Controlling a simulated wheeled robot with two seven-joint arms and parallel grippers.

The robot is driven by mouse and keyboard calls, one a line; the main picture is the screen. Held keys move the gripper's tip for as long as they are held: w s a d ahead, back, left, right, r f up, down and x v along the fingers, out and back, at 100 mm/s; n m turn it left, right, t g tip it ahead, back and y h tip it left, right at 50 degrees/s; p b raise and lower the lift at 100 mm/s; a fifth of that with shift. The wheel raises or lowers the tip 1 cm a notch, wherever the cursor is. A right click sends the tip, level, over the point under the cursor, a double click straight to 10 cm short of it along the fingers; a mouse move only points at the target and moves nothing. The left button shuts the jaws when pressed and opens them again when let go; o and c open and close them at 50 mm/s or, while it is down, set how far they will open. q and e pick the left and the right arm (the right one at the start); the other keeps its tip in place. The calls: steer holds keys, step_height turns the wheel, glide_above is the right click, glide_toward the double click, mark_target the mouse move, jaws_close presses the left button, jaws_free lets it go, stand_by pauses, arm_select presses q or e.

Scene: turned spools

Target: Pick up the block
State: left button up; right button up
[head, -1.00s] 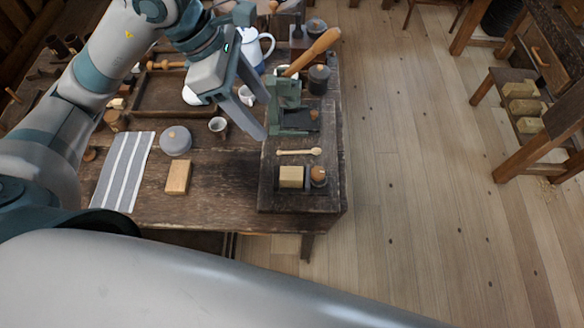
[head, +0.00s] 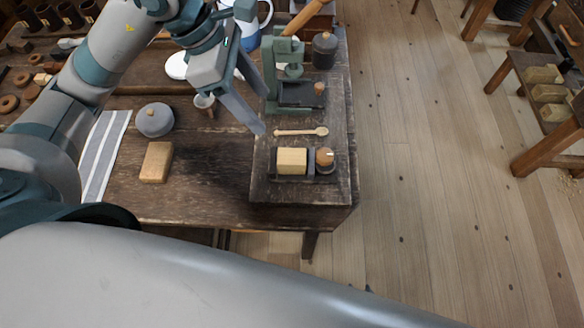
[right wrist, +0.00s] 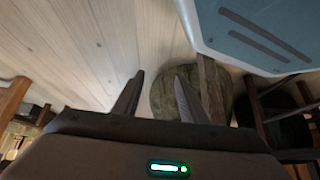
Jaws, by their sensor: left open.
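A tan wooden block (head: 157,162) lies on the dark table left of centre in the head view. A paler, yellowish block (head: 291,160) sits in a dark holder on the raised board at the table's right end. My left gripper (head: 264,113) is open and empty, its fingers pointing down beside the green press, above and left of the pale block. It touches neither block as far as I can see. My right gripper (right wrist: 160,78) shows only in the right wrist view, with its fingers apart and nothing between them.
A grey lidded pot (head: 154,120) and striped cloth (head: 104,150) are near the tan block. A round stump-like thing (right wrist: 185,98) is beyond my right gripper.

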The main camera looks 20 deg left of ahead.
arm_select(q)
step_height(320, 180, down, 3)
steer(key=shift+r+b, duration=0.15)
steer(key=shift+b, duration=0.65)
arm_select(e)
steer(key=w, duration=0.1)
steer(key=w+a, duration=0.1)
steer(key=shift+w+a+f+t, duration=0.1)
steer(key=shift+w+f+t, duration=0.1)
steer(key=shift+w+t, duration=0.2)
arm_select(q)
steer(key=p, duration=0.2)
glide_above(291, 155)
steer(key=a, duration=0.2)
steer(key=f, duration=1)
steer(key=shift+s+f, duration=0.2)
steer(key=shift+s, duration=0.15)
steer(key=shift+w+d+f, duration=0.1)
steer(key=shift+d+f, duration=0.1)
steer(key=shift+f, duration=0.25)
arm_select(e)
steer(key=s+d+f+g, duration=0.2)
steer(key=s+f, duration=0.1)
steer(key=s, duration=0.3)
steer(key=shift+s+d, duration=0.2)
steer(key=shift+d, duration=0.2)
